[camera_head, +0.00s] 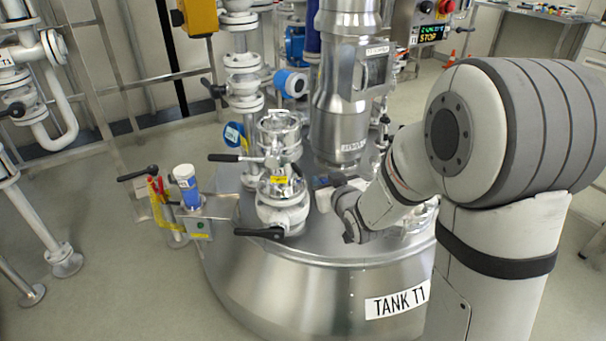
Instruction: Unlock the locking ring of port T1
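The steel vessel labelled TANK T1 (270,290) stands in the middle, with several fittings on its lid. I cannot read a port name or tell the locking ring's state. My gripper (326,194) is just right of the port, low over the lid. It is small and partly hidden by my wrist, so its opening and any contact are unclear.
A tall steel column (340,100) rises behind my gripper. A small stand with a blue-and-white bottle (187,186) is left of the tank. White pipes (50,90) stand at far left. Floor (100,285) is clear at front left.

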